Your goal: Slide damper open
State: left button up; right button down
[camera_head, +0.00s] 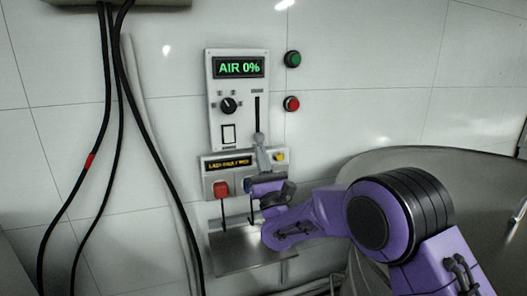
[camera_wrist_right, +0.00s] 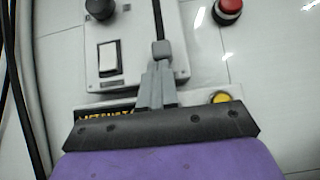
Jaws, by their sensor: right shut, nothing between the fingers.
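The damper control is a dark vertical slot (camera_head: 257,112) on the right side of a white wall panel (camera_head: 216,112). Its small dark grey knob (camera_wrist_right: 161,48) sits at the lower part of the slot in the right wrist view. The panel display (camera_head: 239,67) reads AIR 0% in green. My right gripper (camera_head: 261,139) is at the slot's bottom end. In the right wrist view its grey fingers (camera_wrist_right: 158,70) are shut and empty, just below the knob. I cannot tell whether they touch it. My left gripper is not in view.
A rotary knob (camera_head: 229,105) and white rocker switch (camera_head: 228,134) are left of the slot. Green (camera_head: 293,58) and red (camera_head: 291,103) buttons are to its right. Black cables (camera_head: 112,100) hang left.

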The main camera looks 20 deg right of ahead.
jog(key=shift+w, duration=0.1)
notch_tip(320, 180, up, 10)
jog(key=p, duration=0.5)
jog(key=w+f+b+v, duration=0.2)
jog(key=b+v, duration=0.5)
jog(key=v, duration=0.6)
jog(key=shift+b, duration=0.3)
